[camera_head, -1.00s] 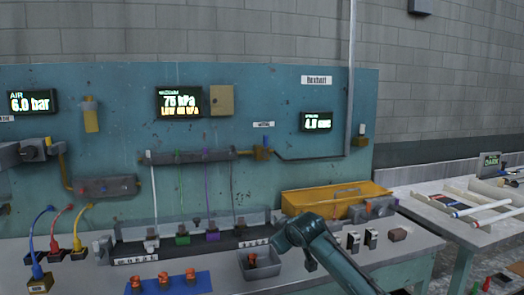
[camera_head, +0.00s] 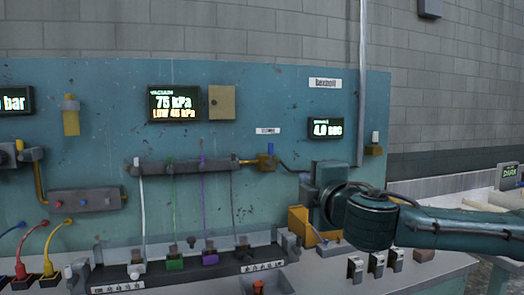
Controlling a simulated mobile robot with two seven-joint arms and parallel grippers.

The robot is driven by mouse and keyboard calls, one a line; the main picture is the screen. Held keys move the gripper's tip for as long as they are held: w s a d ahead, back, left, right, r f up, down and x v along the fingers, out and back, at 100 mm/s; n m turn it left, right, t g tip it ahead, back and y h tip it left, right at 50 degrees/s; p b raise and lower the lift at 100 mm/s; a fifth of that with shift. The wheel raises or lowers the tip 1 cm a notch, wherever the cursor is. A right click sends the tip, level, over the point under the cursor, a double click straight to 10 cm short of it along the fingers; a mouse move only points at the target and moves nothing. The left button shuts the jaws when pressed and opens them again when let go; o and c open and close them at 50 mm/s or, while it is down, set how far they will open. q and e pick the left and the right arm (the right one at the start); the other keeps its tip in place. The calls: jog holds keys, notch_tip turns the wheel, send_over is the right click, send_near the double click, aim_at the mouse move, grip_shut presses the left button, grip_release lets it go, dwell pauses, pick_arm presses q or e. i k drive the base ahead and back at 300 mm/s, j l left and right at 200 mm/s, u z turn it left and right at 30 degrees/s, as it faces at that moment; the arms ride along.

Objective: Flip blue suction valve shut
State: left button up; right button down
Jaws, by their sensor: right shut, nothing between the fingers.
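The blue suction valve (camera_head: 265,163) sits on the teal panel, at the right end of the dark manifold bar, beside a brass fitting. Its small lever stands upright under a white label. My right gripper (camera_head: 311,194) is at the end of the arm that comes in from the right. It is in front of the panel, to the right of the valve and slightly lower, apart from it in the picture. It is shut and empty; the fingertips are small and dark. My left gripper is not in view.
The manifold bar (camera_head: 190,167) feeds several thin coloured tubes down to a bench rack (camera_head: 195,262). A vacuum display (camera_head: 174,104) reads 75 kPa. The yellow bin (camera_head: 299,222) is partly hidden by my right arm. A vertical pipe (camera_head: 361,90) runs up the panel's right side.

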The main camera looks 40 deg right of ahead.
aim_at(270, 163)
jog(key=i+l, duration=0.3)
jog(key=i, duration=0.2)
jog(key=i+l, duration=0.25)
jog(key=i, duration=0.25)
